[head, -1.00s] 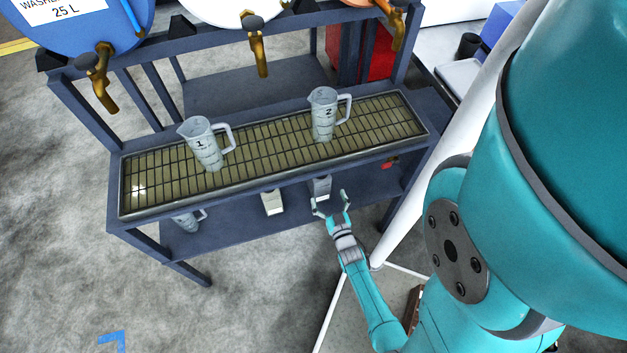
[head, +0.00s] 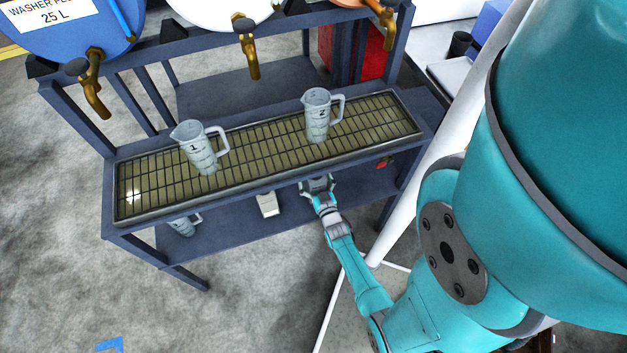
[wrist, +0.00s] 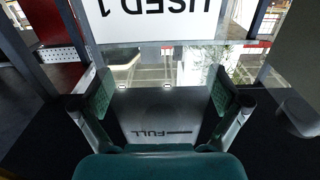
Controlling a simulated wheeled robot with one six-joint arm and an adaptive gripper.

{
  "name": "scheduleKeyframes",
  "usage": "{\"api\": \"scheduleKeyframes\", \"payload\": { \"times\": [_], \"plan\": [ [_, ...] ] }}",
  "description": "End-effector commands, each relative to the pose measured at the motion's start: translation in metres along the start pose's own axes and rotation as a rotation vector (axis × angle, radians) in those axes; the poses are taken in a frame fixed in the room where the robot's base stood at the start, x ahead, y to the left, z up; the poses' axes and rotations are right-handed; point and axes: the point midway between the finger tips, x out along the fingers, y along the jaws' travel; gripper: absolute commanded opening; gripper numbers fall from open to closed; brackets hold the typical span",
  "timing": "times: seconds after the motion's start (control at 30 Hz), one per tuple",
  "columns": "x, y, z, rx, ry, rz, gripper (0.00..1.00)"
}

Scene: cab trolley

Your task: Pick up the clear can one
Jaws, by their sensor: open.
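In the wrist view a see-through can (wrist: 165,108) fills the middle, with an upside-down "FULL" mark and, above it, a white label (wrist: 150,20) reading "USED 1" upside down. My gripper (wrist: 162,96) is open, with one green-padded finger at each side of the can. I cannot tell whether the pads touch it. In the head view my gripper (head: 317,185) is at the lower shelf, just below the front edge of the grated tray, and hides the can there. Jug "1" (head: 199,148) and jug "2" (head: 318,118) stand upright on the grate.
The grated tray (head: 160,214) lies close above my gripper. Another pale container (head: 268,205) stands left of it on the lower shelf (head: 225,238), and a grey jug (head: 184,225) farther left. Brass taps (head: 247,50) hang above the grate. Floor in front is clear.

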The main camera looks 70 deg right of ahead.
Motion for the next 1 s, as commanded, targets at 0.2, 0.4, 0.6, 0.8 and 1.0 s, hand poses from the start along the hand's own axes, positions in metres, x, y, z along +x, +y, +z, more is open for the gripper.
{"api": "scheduleKeyframes", "payload": {
  "times": [0.2,0.4,0.6,0.8,1.0],
  "plan": [
    [0.0,0.0,0.0,0.0,0.0,0.0,0.58],
    [0.0,0.0,0.0,0.0,0.0,0.0,0.08],
    [0.0,0.0,0.0,0.0,0.0,0.0,0.05],
    [-0.001,0.0,-0.005,-0.001,0.0,0.0,0.05],
    [-0.001,0.0,-0.026,-0.001,0.003,0.0,0.05]
  ]
}}
